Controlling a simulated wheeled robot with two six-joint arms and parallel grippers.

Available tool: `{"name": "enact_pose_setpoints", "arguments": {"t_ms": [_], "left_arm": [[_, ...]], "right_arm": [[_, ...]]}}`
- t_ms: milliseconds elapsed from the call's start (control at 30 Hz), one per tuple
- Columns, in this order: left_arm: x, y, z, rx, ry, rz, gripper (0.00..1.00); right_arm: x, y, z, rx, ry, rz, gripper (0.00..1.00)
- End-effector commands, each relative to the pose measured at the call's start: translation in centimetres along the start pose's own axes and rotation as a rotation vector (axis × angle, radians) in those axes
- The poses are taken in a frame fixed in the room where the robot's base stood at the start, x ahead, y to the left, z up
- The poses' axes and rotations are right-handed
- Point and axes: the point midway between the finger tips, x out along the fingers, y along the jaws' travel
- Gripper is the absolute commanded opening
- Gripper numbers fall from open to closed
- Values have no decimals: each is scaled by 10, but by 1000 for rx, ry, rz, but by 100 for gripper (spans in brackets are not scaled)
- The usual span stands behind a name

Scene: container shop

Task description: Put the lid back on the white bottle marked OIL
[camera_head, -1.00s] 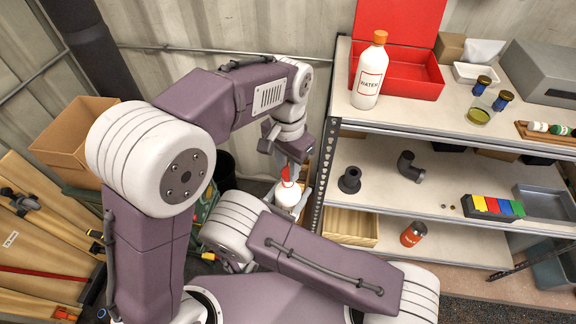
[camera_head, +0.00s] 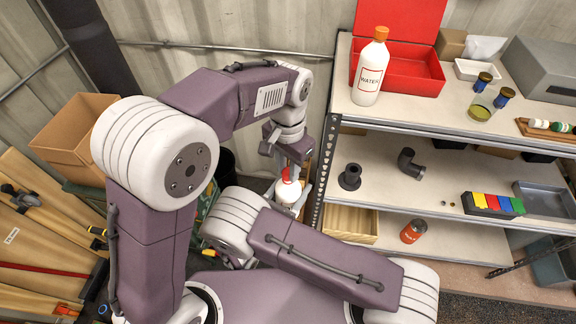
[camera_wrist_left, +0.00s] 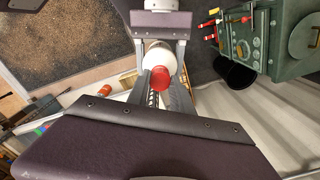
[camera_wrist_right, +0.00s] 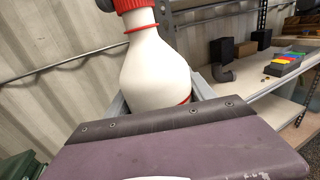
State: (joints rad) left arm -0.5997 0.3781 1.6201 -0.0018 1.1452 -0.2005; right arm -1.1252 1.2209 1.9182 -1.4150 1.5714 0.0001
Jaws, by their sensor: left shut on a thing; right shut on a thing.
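The white bottle (camera_wrist_right: 155,72) stands roughly upright between the fingers of my right gripper (camera_head: 296,206). A red edge of its label shows, but the word on it is hidden. The red lid (camera_wrist_right: 136,6) is at the bottle's mouth, above a red ring on the neck. My left gripper (camera_head: 290,165) is shut on the lid from above. In the left wrist view the lid (camera_wrist_left: 160,78) appears in line with the white bottle (camera_wrist_left: 159,57). I cannot tell whether the lid is fully seated.
A shelf unit (camera_head: 460,128) stands at the right. A white bottle marked WATER (camera_head: 369,75) with an orange cap stands on its top board, beside an open red box (camera_head: 415,90). A cardboard box (camera_head: 62,140) and wooden boards (camera_head: 30,235) are at the left.

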Motion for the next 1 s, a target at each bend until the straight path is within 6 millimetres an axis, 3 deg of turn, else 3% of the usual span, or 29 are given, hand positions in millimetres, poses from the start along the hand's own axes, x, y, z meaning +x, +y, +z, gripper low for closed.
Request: {"name": "enact_pose_setpoints", "arguments": {"t_ms": [333, 433, 567, 1000], "left_arm": [[5, 0, 0, 10, 1, 0, 0], [5, 0, 0, 129, 1, 0, 0], [6, -1, 0, 500, 1, 0, 0], [6, -2, -2, 1969, 1, 1, 0]], "right_arm": [[0, 0, 0, 0, 0, 0, 0], [0, 0, 0, 0, 0, 0, 0], [0, 0, 0, 0, 0, 0, 0], [0, 0, 0, 0, 0, 0, 0]]}}
